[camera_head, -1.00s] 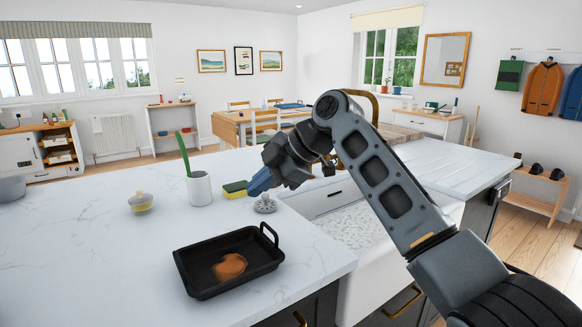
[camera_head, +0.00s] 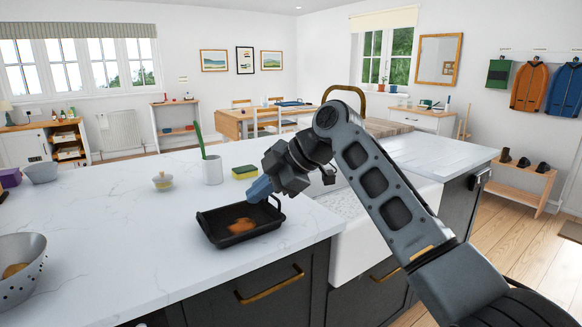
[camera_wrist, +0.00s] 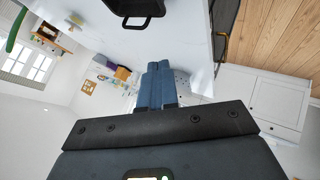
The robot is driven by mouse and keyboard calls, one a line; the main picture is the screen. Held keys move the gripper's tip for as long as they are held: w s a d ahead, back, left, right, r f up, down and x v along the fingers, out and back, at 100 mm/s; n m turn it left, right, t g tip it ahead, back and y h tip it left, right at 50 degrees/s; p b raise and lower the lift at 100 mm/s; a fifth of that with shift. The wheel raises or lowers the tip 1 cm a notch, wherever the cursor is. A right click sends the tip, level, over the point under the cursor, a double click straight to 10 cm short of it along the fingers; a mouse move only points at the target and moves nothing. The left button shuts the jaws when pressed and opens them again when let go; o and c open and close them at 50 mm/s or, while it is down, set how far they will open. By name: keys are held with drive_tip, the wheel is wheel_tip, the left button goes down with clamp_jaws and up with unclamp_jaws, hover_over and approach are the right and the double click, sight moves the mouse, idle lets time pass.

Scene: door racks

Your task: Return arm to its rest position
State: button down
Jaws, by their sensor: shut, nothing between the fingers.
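My gripper (camera_head: 260,189) shows in the head view with its blue fingers in front of the far right part of the black roasting pan. In the wrist view the blue fingers of my gripper (camera_wrist: 155,84) are together with nothing between them. My arm is bent, with its elbow up over the sink area. The pan (camera_head: 215,236) stands on the white counter with a brown stain inside it. Part of the pan (camera_wrist: 135,8) also shows at the top of the wrist view.
A sink (camera_head: 380,235) lies right of the pan. Open floor (camera_head: 490,235) shows at right.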

drive_tip(key=s+d+f+m+t, duration=0.15)
drive_tip(key=s+f+m, duration=0.3)
drive_tip(key=f, duration=0.55)
drive_tip(key=s+f+m+t, duration=0.3)
drive_tip(key=s+f+m, duration=0.15)
drive_tip(key=f, duration=0.65)
drive_tip(key=s+d+f+m+t+h, duration=0.1)
drive_tip(key=s+d+f+m+t, duration=0.15)
drive_tip(key=s+d+f, duration=0.35)
drive_tip(key=s+d+f+m+t+h, duration=0.1)
drive_tip(key=s+d+f+m, duration=0.2)
drive_tip(key=s, duration=0.6)
drive_tip(key=s+d+r+m+t+h, duration=0.1)
drive_tip(key=s+d+m+h, duration=0.1)
drive_tip(key=s+d, duration=0.35)
drive_tip(key=s+d+m+t+h, duration=0.1)
drive_tip(key=s+d+m, duration=0.15)
drive_tip(key=s, duration=0.55)
drive_tip(key=s+d+r+m+t+h, duration=0.1)
drive_tip(key=s+d+m+h, duration=0.15)
drive_tip(key=s, duration=0.45)
drive_tip(key=s+d+r+m, duration=0.1)
drive_tip(key=s+d+r, duration=0.2)
drive_tip(key=s+r, duration=0.3)
drive_tip(key=s+d+r+m+t+h, duration=0.1)
drive_tip(key=s+d+r, duration=0.3)
drive_tip(key=s+r, duration=0.3)
